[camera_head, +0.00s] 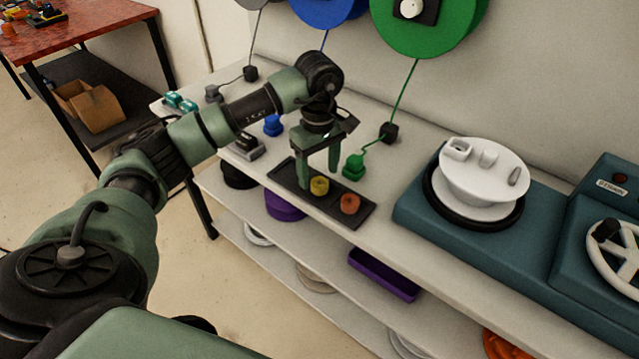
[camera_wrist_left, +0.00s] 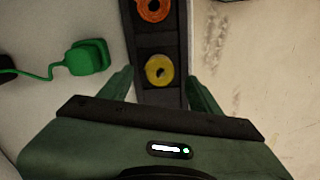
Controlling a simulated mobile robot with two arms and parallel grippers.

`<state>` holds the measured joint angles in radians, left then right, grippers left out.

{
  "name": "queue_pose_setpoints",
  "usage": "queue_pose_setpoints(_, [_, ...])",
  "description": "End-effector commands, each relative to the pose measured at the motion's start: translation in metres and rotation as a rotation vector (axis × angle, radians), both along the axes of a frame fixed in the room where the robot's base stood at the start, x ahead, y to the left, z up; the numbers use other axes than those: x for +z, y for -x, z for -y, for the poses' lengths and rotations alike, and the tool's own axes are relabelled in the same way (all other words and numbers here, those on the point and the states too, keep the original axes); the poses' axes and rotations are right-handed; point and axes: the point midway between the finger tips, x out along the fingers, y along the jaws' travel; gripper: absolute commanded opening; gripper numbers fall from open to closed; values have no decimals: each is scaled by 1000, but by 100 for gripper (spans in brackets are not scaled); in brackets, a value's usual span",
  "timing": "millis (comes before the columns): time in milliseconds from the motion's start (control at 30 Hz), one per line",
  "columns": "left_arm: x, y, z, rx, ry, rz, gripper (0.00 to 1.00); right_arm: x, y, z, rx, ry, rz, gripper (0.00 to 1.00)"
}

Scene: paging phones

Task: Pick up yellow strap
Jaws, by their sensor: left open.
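The yellow strap (camera_head: 319,185) is a small rolled ring lying in a black tray (camera_head: 288,174) on the white table. An orange roll (camera_head: 349,204) lies beside it in the same tray. My left gripper (camera_head: 319,172) is open and points down over the tray, close to the yellow strap. In the left wrist view the yellow strap (camera_wrist_left: 159,70) lies just ahead of and between the two fingers (camera_wrist_left: 160,90), with a dark hole in its middle. Whether the fingertips are level with it I cannot tell. My right gripper is not in view.
A green plug (camera_head: 353,167) with a cord stands right beside the tray. A blue plug (camera_head: 272,125) and a dark block stand to the left. A teal machine with a white turntable (camera_head: 484,172) fills the table's right.

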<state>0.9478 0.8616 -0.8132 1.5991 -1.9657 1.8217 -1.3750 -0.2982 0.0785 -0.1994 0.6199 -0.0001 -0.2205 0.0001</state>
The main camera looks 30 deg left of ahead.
Motion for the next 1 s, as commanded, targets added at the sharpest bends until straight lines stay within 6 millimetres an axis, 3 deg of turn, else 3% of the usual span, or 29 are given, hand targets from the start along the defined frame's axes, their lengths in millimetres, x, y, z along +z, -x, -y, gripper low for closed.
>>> queue_pose_setpoints(200, [-23, 0, -1, 0, 0, 0, 63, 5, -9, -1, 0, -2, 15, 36])
queue_pose_setpoints(433, [-25, 0, 0, -1, -1, 1, 63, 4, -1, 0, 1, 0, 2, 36])
queue_pose_setpoints(467, [-25, 0, 0, -1, -1, 1, 58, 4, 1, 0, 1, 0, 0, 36])
queue_pose_setpoints(667, [-25, 0, 0, -1, -1, 1, 2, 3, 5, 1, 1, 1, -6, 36])
queue_pose_setpoints(1000, [-22, -1, 0, -1, 0, 2, 0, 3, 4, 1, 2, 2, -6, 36])
